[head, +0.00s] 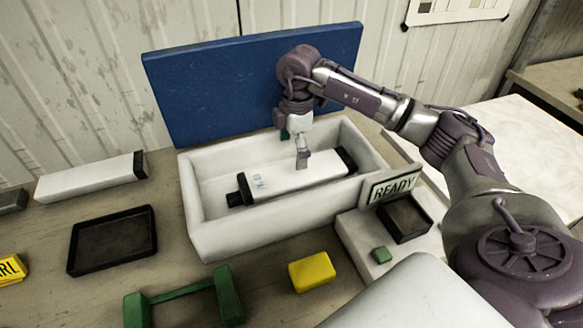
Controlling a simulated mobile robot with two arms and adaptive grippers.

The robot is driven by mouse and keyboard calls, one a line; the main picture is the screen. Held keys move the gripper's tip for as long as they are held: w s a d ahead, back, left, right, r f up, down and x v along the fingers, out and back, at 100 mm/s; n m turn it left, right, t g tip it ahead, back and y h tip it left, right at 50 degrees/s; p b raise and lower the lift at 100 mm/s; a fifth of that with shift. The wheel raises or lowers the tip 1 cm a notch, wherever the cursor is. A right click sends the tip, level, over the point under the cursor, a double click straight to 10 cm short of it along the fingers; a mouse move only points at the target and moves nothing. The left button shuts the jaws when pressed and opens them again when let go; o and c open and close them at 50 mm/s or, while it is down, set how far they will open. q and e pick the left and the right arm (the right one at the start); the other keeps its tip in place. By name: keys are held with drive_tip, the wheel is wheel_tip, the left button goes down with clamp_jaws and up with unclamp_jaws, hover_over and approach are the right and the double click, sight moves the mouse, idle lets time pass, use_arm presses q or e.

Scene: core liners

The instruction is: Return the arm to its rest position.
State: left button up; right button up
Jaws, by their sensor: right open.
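My right arm comes in from the right and reaches over the white trough. My right gripper (302,158) points down just above the white core liner (285,183) with black end caps. The liner lies lengthwise in the white trough (222,245). The gripper is open and holds nothing; whether its tips touch the liner I cannot tell. My left gripper is not in view.
A blue panel (220,85) stands behind the trough. A READY sign (392,186) is at its right end. A second white liner (90,178), a black tray (112,264), a green frame (180,292) and a yellow block (312,271) lie around.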

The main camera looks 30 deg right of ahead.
drive_tip(key=shift+r, duration=1)
